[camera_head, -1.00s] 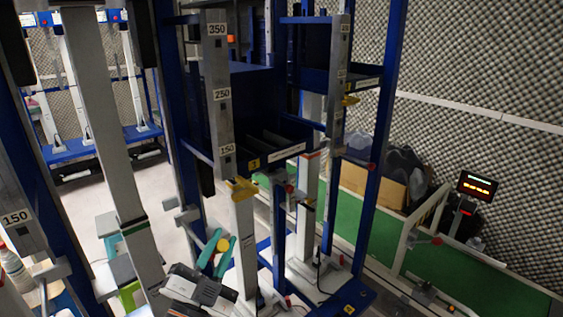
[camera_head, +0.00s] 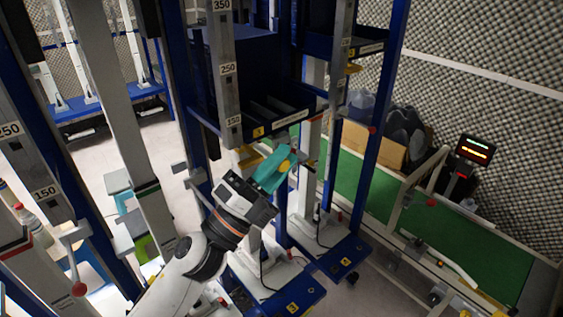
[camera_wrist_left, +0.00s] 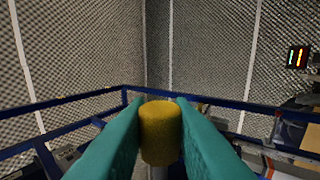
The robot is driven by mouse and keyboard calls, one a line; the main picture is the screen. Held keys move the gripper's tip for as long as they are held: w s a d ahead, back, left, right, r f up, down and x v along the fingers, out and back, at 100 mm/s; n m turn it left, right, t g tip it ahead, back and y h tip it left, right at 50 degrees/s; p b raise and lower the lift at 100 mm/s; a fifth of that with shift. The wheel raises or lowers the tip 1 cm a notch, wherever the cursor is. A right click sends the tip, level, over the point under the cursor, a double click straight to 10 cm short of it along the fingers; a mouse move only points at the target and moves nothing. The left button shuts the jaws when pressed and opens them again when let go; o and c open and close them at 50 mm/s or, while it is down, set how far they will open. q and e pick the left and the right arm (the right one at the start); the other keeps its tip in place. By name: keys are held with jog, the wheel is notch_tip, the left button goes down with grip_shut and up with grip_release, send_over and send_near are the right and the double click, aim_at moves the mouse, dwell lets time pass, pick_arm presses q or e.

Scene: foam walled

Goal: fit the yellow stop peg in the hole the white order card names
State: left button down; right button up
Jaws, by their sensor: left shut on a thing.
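The yellow stop peg (camera_wrist_left: 160,132) is a short rough-faced cylinder, upright between the two teal fingers in the left wrist view. In the head view a small yellow part of the peg (camera_head: 285,166) shows at the fingers. I cannot make out peg holes or a readable white order card. My right gripper is not in view.
A dark blue shelf bin (camera_head: 283,118) stands just above the gripper. A yellow bracket (camera_head: 246,160) on the post is close to its left. A second post (camera_head: 340,65) stands right. A green conveyor (camera_head: 410,215) and a lit display (camera_head: 475,150) are further right.

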aim_at(255, 144)
pick_arm(q)
jog(key=shift+w+a+b, duration=0.25)
jog(key=shift+w+a, duration=0.5)
jog(key=shift+w, duration=0.3)
jog(key=shift+w+a+b, duration=0.25)
jog(key=shift+w+a, duration=0.45)
jog(key=shift+w, duration=0.3)
jog(key=shift+w+a, duration=0.15)
jog(key=shift+w+a, duration=0.1)
jog(key=shift+w, duration=0.1)
jog(key=shift+w+a, duration=0.2)
jog(key=shift+w, duration=0.05)
jog(key=shift+w+a+b, duration=0.35)
jog(key=shift+w+a, duration=0.25)
jog(key=shift+w, duration=0.25)
jog(key=c, duration=1.2)
grip_release()
